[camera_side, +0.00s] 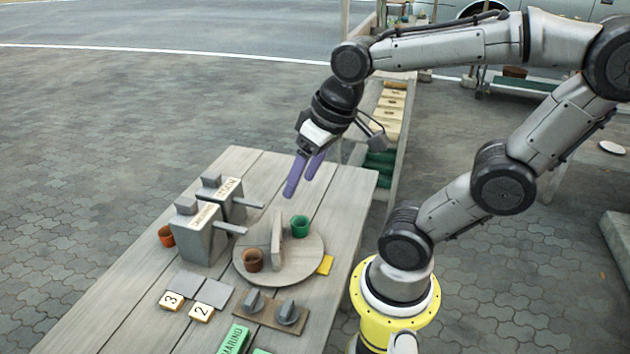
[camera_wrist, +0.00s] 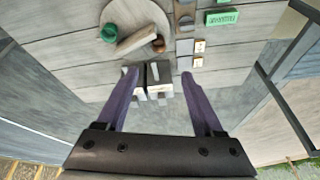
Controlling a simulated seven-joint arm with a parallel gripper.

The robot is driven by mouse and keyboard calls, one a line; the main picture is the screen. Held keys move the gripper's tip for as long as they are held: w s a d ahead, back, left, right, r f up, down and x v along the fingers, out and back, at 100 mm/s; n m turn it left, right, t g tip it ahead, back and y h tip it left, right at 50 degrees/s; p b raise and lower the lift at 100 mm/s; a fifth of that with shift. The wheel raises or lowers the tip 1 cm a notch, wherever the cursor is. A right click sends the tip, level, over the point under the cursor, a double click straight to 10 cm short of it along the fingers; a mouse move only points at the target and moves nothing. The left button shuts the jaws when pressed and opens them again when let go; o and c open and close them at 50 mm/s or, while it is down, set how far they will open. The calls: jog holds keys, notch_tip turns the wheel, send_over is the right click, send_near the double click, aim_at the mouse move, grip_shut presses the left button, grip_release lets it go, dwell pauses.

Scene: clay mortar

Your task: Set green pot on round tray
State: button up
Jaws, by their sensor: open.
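The small green pot (camera_side: 299,226) stands upright on the right part of the round tray (camera_side: 282,272), beside a raised divider (camera_side: 277,236). In the wrist view the green pot (camera_wrist: 109,33) is at the tray's left edge, seen from above, with the round tray (camera_wrist: 150,12) partly cut off by the top of the picture. A brown pot (camera_side: 252,260) is on the tray's left part, on the other side of the divider. My gripper (camera_side: 302,192), with purple fingers, is open and empty, above the table and apart from the pots. It also shows in the wrist view (camera_wrist: 157,73).
Number tiles (camera_side: 201,312), a knob panel (camera_side: 271,311) and a green label block (camera_side: 235,340) lie in front. The table's far right corner is clear.

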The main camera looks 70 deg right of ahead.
jog(key=s+a+n, duration=0.1)
jog(key=s+n+t, duration=0.1)
jog(key=shift+s+a+r+n, duration=0.2)
jog(key=shift+s+a+n, duration=0.15)
jog(key=shift+s+n, duration=0.05)
